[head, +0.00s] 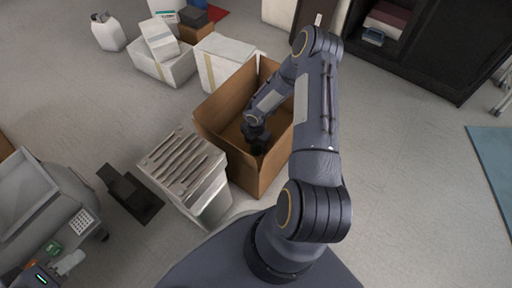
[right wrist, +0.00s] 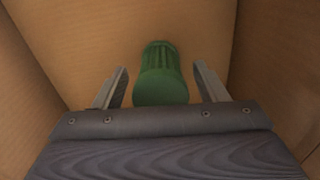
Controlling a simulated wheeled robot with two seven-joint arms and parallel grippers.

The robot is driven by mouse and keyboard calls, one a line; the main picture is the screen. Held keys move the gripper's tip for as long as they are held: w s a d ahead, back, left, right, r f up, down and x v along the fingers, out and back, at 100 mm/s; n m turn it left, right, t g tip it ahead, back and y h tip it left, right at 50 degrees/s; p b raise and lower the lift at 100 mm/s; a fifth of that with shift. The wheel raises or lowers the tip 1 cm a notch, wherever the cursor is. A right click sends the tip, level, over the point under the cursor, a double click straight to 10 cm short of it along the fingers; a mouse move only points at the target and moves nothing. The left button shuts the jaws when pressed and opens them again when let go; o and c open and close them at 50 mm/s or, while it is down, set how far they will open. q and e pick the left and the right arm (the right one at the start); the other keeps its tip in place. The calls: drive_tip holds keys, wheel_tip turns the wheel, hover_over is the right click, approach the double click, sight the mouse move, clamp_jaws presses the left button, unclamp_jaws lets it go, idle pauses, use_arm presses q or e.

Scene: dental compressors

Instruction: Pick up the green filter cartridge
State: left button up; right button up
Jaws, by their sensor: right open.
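A green ribbed filter cartridge (right wrist: 161,76) lies at the bottom of a brown open cardboard box, seen in the right wrist view. My right gripper (right wrist: 163,86) is open, with one finger on each side of the cartridge. A gap shows between each finger and the cartridge. In the head view, my right gripper (head: 257,145) reaches down inside the cardboard box (head: 225,142). The cartridge cannot be made out in the head view. My left gripper is not in view.
The box walls stand close around my right gripper. A slatted pale unit (head: 183,160) stands left of the box, and white boxes (head: 222,62) stand behind it. A grey machine with a keypad (head: 50,215) is at the lower left.

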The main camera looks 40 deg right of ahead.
drive_tip(key=shift+r, duration=0.1)
drive_tip(key=c, duration=1.1)
